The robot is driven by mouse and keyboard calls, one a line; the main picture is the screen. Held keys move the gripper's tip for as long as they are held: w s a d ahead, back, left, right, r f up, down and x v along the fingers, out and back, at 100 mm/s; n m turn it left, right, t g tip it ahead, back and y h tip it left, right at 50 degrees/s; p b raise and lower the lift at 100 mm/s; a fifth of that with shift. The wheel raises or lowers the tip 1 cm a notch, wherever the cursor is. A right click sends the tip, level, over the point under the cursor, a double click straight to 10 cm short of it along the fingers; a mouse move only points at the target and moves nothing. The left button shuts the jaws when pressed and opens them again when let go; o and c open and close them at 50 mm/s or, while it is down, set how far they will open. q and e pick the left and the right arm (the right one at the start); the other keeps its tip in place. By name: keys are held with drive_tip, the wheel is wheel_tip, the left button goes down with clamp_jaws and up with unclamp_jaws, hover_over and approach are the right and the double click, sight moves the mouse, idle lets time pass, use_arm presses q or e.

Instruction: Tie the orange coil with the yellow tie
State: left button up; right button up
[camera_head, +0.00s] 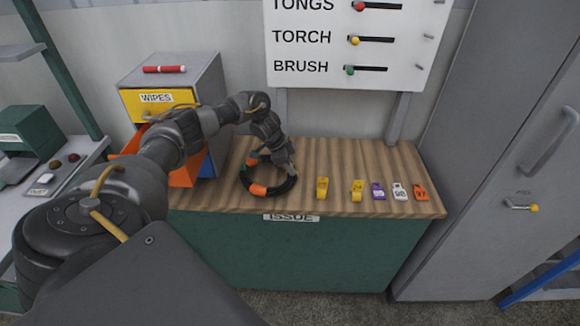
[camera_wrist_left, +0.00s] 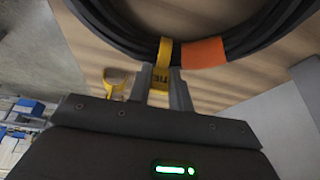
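The coil (camera_head: 288,186) is a black hose ring with an orange band (camera_head: 258,190), lying on the wooden counter. It also shows across the top of the left wrist view (camera_wrist_left: 275,38), with its orange band (camera_wrist_left: 203,52). My left gripper (camera_head: 289,168) is over the coil's right side. In the left wrist view, its fingers (camera_wrist_left: 161,88) are closed on a yellow tie (camera_wrist_left: 163,76) marked TIE. The tie's upper end lies across the hose beside the orange band; whether it goes all round is hidden. My right gripper is not in view.
Two yellow tags (camera_head: 322,188) (camera_head: 357,191), a purple one (camera_head: 378,191), a white one (camera_head: 400,192) and an orange one (camera_head: 420,193) stand in a row on the counter (camera_head: 345,155). An open orange drawer (camera_head: 186,174) is left of the coil. A grey cabinet (camera_head: 490,150) stands right.

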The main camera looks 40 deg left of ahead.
use_arm(q)
drive_tip(key=shift+o, duration=1.2)
drive_tip(key=shift+s+d+f+g, duration=0.15)
drive_tip(key=shift+s+f, duration=0.15)
drive_tip(key=shift+f, duration=0.3)
drive_tip(key=shift+s+f+g, duration=0.15)
drive_tip(key=shift+s+f, duration=0.15)
drive_tip(key=shift+f, duration=0.25)
drive_tip(key=shift+r, duration=0.25)
drive_tip(key=w+b+v, duration=0.1)
drive_tip(key=b+v, duration=0.1)
drive_tip(key=v, duration=1)
drive_tip(key=shift+r+t+b, duration=0.25)
drive_tip(key=shift+t+b, duration=0.05)
drive_tip(key=shift+t, duration=0.1)
drive_tip(key=shift+w, duration=0.1)
